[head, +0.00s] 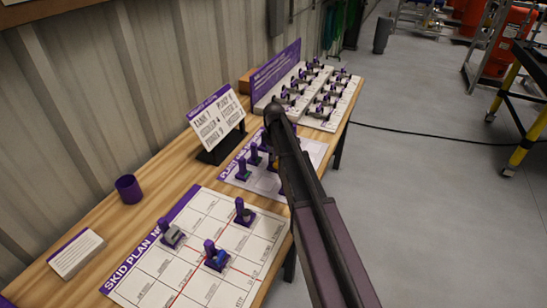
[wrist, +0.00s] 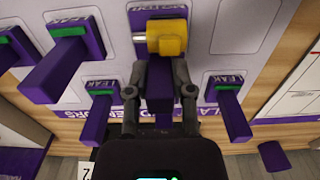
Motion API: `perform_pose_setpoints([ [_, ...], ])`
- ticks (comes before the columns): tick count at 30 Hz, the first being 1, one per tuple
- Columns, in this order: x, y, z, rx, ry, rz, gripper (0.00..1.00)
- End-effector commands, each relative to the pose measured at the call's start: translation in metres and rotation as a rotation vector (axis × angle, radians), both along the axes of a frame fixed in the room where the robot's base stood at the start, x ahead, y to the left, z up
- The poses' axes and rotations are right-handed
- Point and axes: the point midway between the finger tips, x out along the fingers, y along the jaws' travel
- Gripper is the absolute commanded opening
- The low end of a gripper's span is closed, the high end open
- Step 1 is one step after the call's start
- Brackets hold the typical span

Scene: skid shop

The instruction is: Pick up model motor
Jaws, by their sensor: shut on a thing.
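A yellow model with a pale shaft stub and a purple handle, which looks like the model motor (wrist: 168,38), is at the top middle of the wrist view. My gripper (wrist: 161,82) has one finger on each side of the purple handle and is shut on it. I cannot tell whether the model is resting on the white board or just clear of it. In the head view my dark arm hides the gripper and most of the model.
Purple-handled models with green "LEAK" tags (wrist: 72,52) (wrist: 226,86) stand close on both sides. In the head view, the skid plan board (head: 150,262) holds several models, with a purple cup (head: 128,189) to its left. A tilted sign (head: 216,120) and a rack of models stand behind.

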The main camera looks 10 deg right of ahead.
Motion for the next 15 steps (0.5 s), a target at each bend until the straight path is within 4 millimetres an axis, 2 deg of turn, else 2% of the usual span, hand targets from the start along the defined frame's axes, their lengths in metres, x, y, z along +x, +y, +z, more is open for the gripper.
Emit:
perform_pose_setpoints([
  [8, 0.000, 0.000, 0.014, 0.000, 0.000, 0.000, 0.00],
  [15, 0.000, 0.000, 0.036, 0.000, 0.000, 0.000, 0.00],
])
